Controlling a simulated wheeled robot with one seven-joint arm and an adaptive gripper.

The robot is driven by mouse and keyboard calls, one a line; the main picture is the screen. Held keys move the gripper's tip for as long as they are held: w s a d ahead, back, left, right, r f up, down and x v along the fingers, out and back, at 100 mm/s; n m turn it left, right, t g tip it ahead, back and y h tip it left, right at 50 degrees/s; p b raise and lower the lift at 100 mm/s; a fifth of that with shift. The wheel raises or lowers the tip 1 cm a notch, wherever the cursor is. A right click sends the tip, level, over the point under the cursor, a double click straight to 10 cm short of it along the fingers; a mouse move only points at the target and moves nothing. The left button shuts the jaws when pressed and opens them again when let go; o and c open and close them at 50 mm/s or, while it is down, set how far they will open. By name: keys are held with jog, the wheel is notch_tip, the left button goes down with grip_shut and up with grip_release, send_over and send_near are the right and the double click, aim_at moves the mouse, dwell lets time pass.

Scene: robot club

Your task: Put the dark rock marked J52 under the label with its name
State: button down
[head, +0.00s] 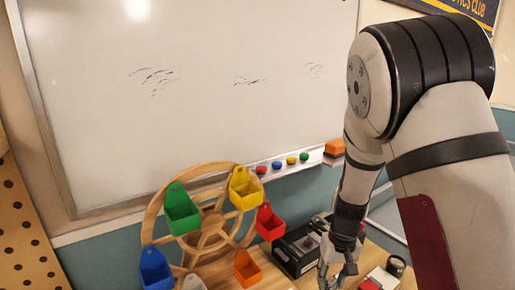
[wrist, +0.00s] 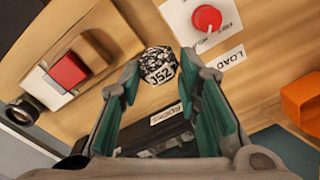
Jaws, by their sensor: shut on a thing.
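In the head view my gripper (head: 338,272) is low at the right of the wooden wheel, partly hidden by my arm, and the rock cannot be made out there. A black box (wrist: 150,142) below the rock bears a label that seems to read ROCKS. A label reading LOAD (wrist: 224,58) lies to the right. No label naming J52 is readable.
A wooden wheel (head: 214,214) holds several coloured bins; an orange bin (wrist: 304,105) is close at the right of the wrist view. A red knob (wrist: 207,18) on a white plate and a red button (wrist: 68,70) flank the rock. A black box (head: 294,251) stands beside the wheel.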

dwell(0.4)
jog(key=w+b, duration=0.1)
jog(key=b, duration=0.1)
jog(key=w+b, duration=0.2)
jog(key=b, duration=0.1)
jog(key=w+b, duration=0.1)
jog(key=b, duration=0.2)
jog(key=shift+w+f, duration=0.3)
jog(key=shift+w, duration=0.05)
notch_tip(320, 180, down, 10)
jog(key=shift+r+b, duration=0.15)
jog(key=shift+b, duration=0.6)
jog(key=c, duration=1.2)
grip_release()
